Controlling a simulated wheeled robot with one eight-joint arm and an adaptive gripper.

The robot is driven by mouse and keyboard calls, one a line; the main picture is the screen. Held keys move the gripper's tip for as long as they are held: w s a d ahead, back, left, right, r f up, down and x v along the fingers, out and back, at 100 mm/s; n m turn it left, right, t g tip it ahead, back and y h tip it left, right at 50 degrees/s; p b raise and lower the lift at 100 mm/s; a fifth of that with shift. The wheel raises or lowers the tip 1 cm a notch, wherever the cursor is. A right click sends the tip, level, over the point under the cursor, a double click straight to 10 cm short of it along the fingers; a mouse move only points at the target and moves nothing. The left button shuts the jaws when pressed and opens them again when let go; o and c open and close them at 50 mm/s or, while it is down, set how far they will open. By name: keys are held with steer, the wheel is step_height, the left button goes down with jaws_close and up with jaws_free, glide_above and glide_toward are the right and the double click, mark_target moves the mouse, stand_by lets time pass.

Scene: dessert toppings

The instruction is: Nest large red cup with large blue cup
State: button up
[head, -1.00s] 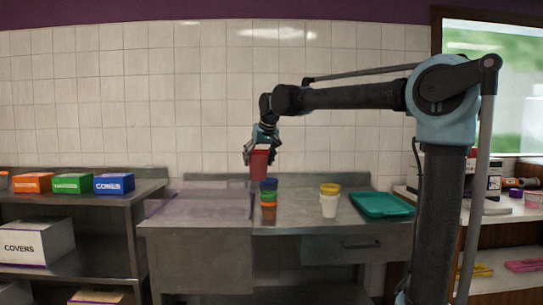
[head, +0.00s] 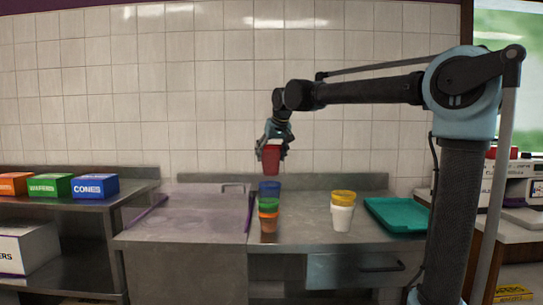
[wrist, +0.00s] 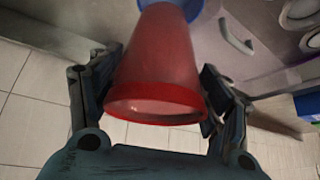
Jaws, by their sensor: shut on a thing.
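A large red cup (head: 271,160) is held in my gripper (head: 273,143), its wide rim toward the gripper and narrow end down. In the head view it hangs just above a stack, with a small gap. The top cup of the stack is blue (head: 269,188). In the wrist view, my gripper (wrist: 162,82) is shut on the red cup (wrist: 158,62), one finger on each side. The narrow end of the red cup overlaps the blue cup (wrist: 186,8), which is mostly hidden behind it.
Below the blue cup are green (head: 268,205) and orange (head: 268,222) cups. A white cup (head: 342,217) with yellow on top (head: 343,196) stands to the right, beside a teal tray (head: 398,214). A purple-tinted cover (head: 190,213) lies left. Counter (head: 305,225) between the stacks is clear.

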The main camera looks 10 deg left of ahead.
steer(key=shift+s+a+f, duration=0.1)
steer(key=shift+f, duration=2.15)
steer(key=shift+s+a+f, duration=0.1)
steer(key=shift+f, duration=2.15)
steer(key=shift+d+f, duration=0.1)
steer(key=shift+f, duration=0.95)
steer(key=shift+c, duration=1.2)
steer(key=shift+o, duration=0.4)
steer(key=shift+f, duration=0.4)
steer(key=o, duration=1.3)
steer(key=shift+o, duration=0.2)
steer(key=shift+w+r, duration=0.1)
steer(key=shift+r, duration=0.05)
steer(key=shift+r, duration=4.45)
